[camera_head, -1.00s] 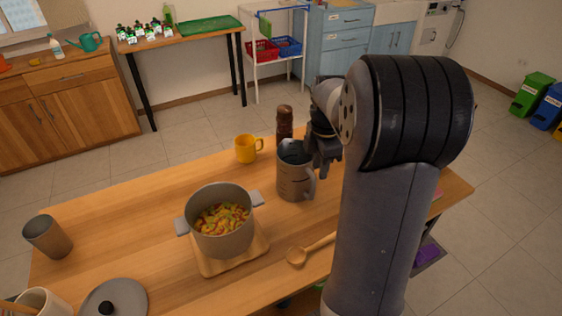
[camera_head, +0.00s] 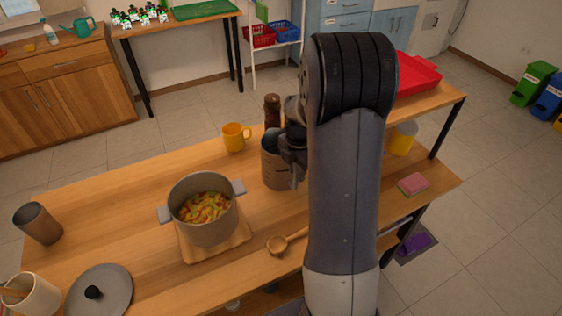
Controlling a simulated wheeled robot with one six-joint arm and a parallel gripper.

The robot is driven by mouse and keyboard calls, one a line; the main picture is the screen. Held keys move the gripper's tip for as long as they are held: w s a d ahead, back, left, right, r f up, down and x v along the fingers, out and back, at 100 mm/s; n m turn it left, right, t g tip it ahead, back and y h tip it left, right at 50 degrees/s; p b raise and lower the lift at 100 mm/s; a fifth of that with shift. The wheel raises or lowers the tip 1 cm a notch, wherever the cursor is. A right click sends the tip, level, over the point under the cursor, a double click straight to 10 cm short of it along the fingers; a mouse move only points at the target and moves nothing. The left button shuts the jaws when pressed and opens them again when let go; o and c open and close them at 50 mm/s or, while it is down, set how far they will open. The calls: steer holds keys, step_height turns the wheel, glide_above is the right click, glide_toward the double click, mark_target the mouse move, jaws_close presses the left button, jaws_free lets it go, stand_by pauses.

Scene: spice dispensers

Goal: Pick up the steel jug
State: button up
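The steel jug (camera_head: 273,171) stands upright on the wooden table, just in front of a dark brown pepper mill. Its right side and handle are largely hidden behind my gripper (camera_head: 292,157). My gripper is at the jug's right side, close to the rim and handle. Whether its fingers touch the jug, and whether they are open or shut, cannot be made out. My forearm covers the table to the right of the jug.
The pepper mill (camera_head: 272,110) and a yellow mug (camera_head: 235,138) stand close behind the jug. A grey pot (camera_head: 205,228) of food sits on a board to the left. A wooden spoon (camera_head: 279,246) lies in front. A pink-topped sponge (camera_head: 413,184) lies on the right.

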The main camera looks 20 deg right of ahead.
steer(key=shift+f, duration=0.95)
jaws_close()
steer(key=shift+w+r, duration=0.1)
stand_by(0.6)
